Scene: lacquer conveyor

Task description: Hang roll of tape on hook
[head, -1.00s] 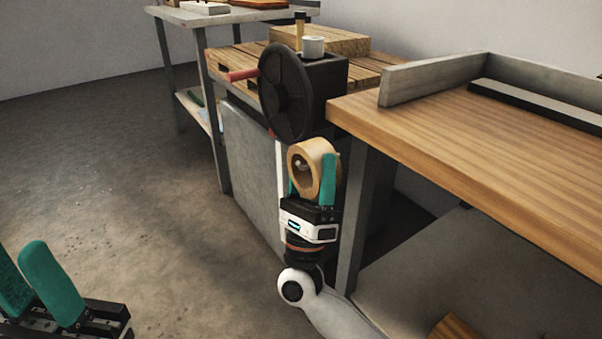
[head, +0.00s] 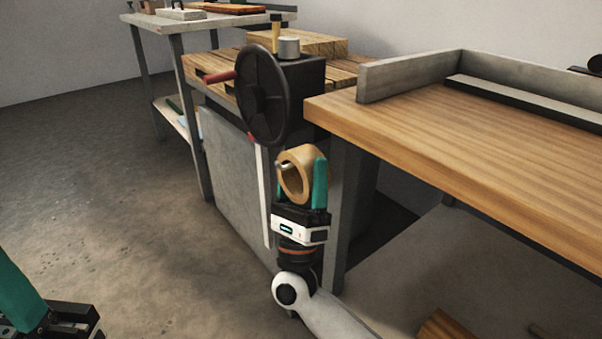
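The roll of tape (head: 306,173) is a tan ring, standing upright with its hole facing the front left. My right gripper (head: 300,188) comes up from below and is shut on the roll. Its right teal finger shows along the roll's right side; the other finger is mostly hidden. A small grey metal hook (head: 283,165) shows at the hole, its end overlapping the ring's left rim; whether it bears the roll I cannot tell. My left gripper (head: 18,292) is at the lower left, partly cut off, empty and far from the roll; its fingers stood apart a second ago.
A wooden workbench (head: 440,140) with a grey raised border is on the right. A black machine with a handwheel (head: 262,95) stands behind the roll, above a grey panel (head: 230,190). A shelf table (head: 190,22) is at the back left. The floor at left is clear.

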